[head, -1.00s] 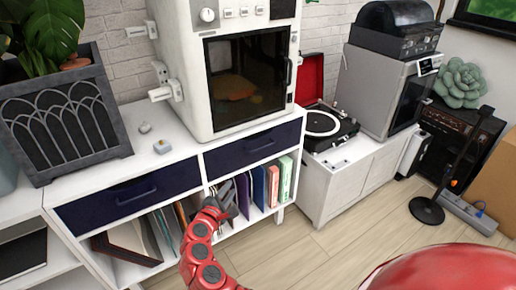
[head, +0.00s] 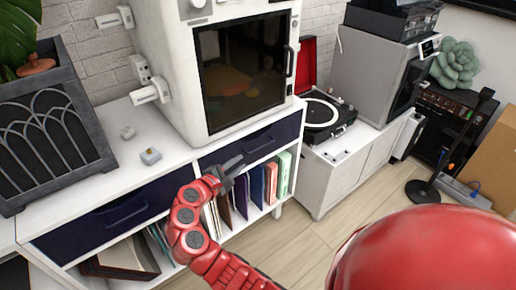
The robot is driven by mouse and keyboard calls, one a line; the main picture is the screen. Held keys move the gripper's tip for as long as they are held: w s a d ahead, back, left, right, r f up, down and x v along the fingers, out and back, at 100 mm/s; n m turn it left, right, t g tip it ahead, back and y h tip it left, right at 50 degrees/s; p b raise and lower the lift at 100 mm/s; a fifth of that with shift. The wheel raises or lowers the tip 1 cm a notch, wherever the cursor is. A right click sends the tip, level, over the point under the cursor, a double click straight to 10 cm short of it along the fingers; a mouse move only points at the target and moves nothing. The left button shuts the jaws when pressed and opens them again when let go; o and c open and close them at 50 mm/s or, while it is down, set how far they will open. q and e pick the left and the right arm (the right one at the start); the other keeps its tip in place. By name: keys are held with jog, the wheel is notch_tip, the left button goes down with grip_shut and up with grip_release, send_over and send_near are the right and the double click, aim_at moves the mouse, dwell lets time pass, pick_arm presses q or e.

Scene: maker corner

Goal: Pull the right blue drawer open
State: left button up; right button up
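The right blue drawer (head: 285,130) is a dark navy front in the white cabinet, below the white machine. It is closed, with a dark bar handle (head: 260,145) across its middle. The gripper hides the drawer's lower left part. The left blue drawer (head: 105,219) is also closed.
Books (head: 271,183) and folders stand on the open shelf below the drawers. The white machine (head: 165,40) and a planter (head: 52,140) stand on the cabinet top. A record player (head: 322,115) is on a lower cabinet at right. The wooden floor (head: 300,240) in front is clear.

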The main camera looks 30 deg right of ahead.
aim_at(259, 149)
jog(key=b+x, duration=0.1)
jog(key=x, duration=1.2)
jog(key=shift+a+f, duration=0.1)
jog(key=shift+c, duration=0.2)
grip_shut()
dwell(0.7)
